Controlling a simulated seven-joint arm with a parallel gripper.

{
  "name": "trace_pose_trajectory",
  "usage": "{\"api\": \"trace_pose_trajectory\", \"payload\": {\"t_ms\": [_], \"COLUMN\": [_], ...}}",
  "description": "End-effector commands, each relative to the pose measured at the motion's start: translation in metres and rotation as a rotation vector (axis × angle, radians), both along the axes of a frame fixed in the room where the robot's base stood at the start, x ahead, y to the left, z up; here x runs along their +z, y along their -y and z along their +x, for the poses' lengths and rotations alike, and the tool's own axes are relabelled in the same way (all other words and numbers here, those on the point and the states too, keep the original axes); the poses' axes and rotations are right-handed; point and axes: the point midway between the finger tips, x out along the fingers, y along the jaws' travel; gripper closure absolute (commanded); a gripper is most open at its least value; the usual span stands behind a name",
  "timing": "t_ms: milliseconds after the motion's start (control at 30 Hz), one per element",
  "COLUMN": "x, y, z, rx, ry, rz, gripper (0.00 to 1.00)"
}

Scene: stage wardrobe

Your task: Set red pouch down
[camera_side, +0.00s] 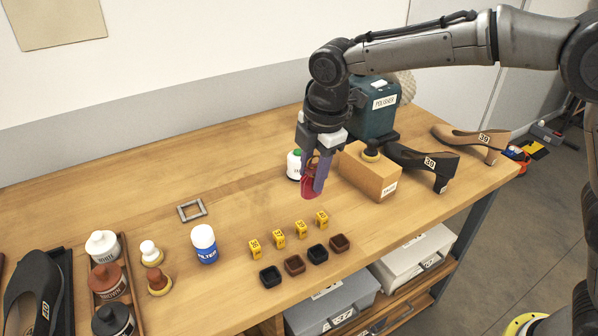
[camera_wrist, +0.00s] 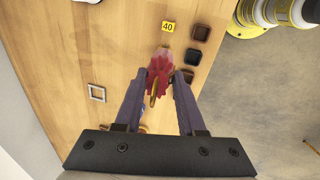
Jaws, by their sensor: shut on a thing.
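The red pouch (camera_side: 309,187) is held between the fingers of my gripper (camera_side: 317,182), above the wooden table. In the wrist view the red pouch (camera_wrist: 160,72) sits between the two purple fingertips of my gripper (camera_wrist: 163,85), with a yellowish loop or strip on its near side. My gripper is shut on it. In the side view one finger hides part of the pouch. Whether the pouch touches the table cannot be told clearly.
Yellow number tags (camera_side: 279,238) and small dark trays (camera_side: 294,265) lie in front. A grey square frame (camera_side: 192,210) lies left, with bare table around it.

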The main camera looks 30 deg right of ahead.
Motion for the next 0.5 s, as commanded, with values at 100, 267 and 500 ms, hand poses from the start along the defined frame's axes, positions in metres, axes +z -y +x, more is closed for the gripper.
{"api": "trace_pose_trajectory", "payload": {"t_ms": [100, 267, 500], "x": [0.002, -0.001, -0.024], "y": [0.002, 0.01, 0.06], "z": [-0.005, -0.006, -0.004], "rx": [0.0, -0.051, -0.427], "ry": [0.0, -0.005, -0.03], "rz": [0.0, 0.001, 0.004], "gripper": [1.0, 1.0, 1.0]}}
